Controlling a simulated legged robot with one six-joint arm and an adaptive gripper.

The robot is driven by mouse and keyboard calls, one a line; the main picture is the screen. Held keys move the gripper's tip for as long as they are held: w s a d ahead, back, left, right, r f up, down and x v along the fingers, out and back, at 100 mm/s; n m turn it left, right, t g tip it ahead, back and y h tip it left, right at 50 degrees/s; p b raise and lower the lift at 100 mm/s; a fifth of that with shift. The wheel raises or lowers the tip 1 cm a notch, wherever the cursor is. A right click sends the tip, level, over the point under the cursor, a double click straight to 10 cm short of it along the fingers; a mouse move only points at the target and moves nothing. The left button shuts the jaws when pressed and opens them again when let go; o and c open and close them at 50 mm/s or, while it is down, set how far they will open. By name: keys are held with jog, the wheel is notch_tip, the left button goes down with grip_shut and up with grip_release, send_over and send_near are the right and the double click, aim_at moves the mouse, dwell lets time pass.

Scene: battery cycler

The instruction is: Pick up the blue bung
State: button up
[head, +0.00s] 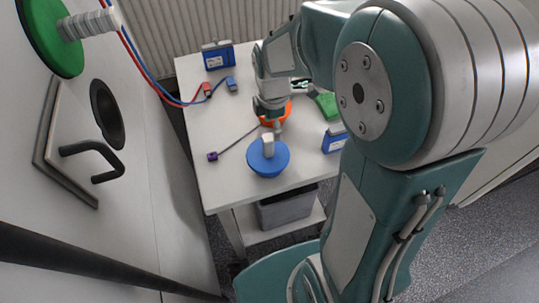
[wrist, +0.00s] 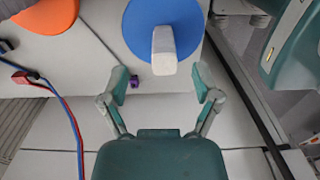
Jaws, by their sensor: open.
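The blue bung (head: 280,160) is a round blue disc with a pale grey block handle standing up from it. It sits on the near part of the white table (head: 226,180). In the wrist view the bung (wrist: 138,28) is at the top centre, and its handle points toward my gripper. My gripper (wrist: 161,84) is open and empty. The handle lies ahead of the fingertips, roughly in line with the gap between them, and is not between the fingers. In the head view my gripper (head: 271,118) is just behind the bung, partly hiding an orange disc.
The orange disc (head: 287,110), a green item (head: 326,105), blue boxes (head: 217,56) (head: 335,139), red and blue cable ends (head: 231,84) and a purple plug (head: 212,156) are on the table. A wall with a round hole (head: 107,114) stands left. A grey bin (head: 287,207) is below.

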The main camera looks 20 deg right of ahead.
aim_at(267, 146)
jog(key=shift+f, duration=0.7)
jog(key=f, duration=0.1)
jog(key=a+f, duration=0.1)
jog(key=f, duration=0.1)
jog(key=a+f, duration=0.1)
jog(key=f, duration=0.1)
jog(key=shift+s+a, duration=0.1)
jog(key=shift+s, duration=0.05)
jog(key=shift+d+f, duration=0.2)
jog(key=shift+f, duration=0.1)
jog(key=shift+d, duration=0.55)
jog(key=shift+a, duration=0.25)
jog(key=c, duration=1.1)
jog(key=shift+a, duration=0.2)
grip_shut()
